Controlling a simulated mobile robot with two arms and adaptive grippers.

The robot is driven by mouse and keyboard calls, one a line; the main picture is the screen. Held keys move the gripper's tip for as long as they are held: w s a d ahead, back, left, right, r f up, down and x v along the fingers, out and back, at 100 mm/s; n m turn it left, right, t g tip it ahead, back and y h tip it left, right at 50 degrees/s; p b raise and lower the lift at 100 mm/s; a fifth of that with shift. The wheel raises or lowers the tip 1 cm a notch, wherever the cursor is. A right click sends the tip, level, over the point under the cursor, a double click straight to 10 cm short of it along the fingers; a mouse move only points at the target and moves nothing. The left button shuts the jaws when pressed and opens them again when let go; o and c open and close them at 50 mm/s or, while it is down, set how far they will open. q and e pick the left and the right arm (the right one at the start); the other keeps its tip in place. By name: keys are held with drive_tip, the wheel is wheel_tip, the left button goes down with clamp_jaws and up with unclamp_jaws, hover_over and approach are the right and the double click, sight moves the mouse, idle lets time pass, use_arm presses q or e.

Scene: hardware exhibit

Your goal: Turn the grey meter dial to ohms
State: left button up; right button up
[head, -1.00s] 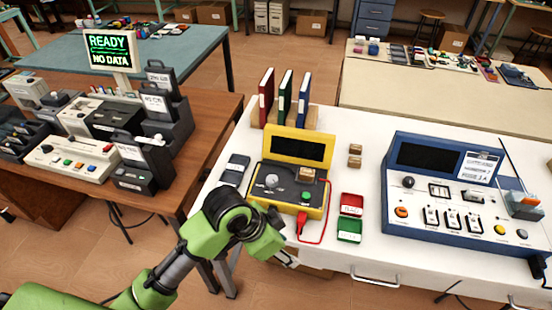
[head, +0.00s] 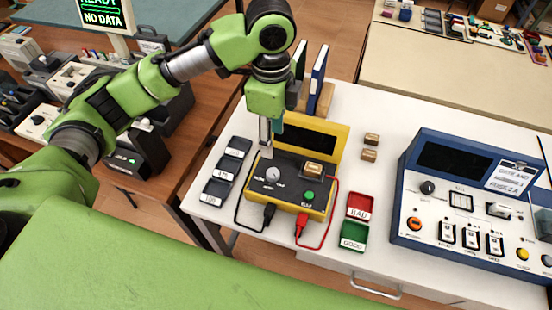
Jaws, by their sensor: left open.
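The yellow meter (head: 329,153) stands on the white table, with a dark blank screen and a dark front panel. Its round grey dial (head: 273,174) is on the left of that panel, with small labels around it too blurred to read surely. My left gripper (head: 270,148) points down just above and behind the dial, and looks apart from it. It is open, with nothing seen between its fingers; the arm hides part of the meter's top left. Which way the dial points is hard to tell. My right gripper is not in view.
A black lead (head: 268,214) and a red lead (head: 301,224) plug into the meter's front. Grey labelled trays (head: 228,168) lie left of it. Red (head: 360,206) and green (head: 353,236) trays lie right. A blue console (head: 458,190) stands farther right; binders (head: 317,75) stand behind.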

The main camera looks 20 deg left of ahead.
use_arm(q)
hover_over(273, 173)
wheel_tip(273, 173, down, 5)
drive_tip(key=shift+s+a+f, duration=0.1)
drive_tip(key=shift+f, duration=0.05)
wheel_tip(273, 173, down, 7)
drive_tip(key=shift+f+p, duration=0.15)
drive_tip(key=shift+p, duration=0.45)
drive_tip(key=shift+f, duration=0.5)
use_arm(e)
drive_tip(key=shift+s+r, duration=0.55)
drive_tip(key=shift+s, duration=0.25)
use_arm(q)
drive_tip(key=c, duration=1.1)
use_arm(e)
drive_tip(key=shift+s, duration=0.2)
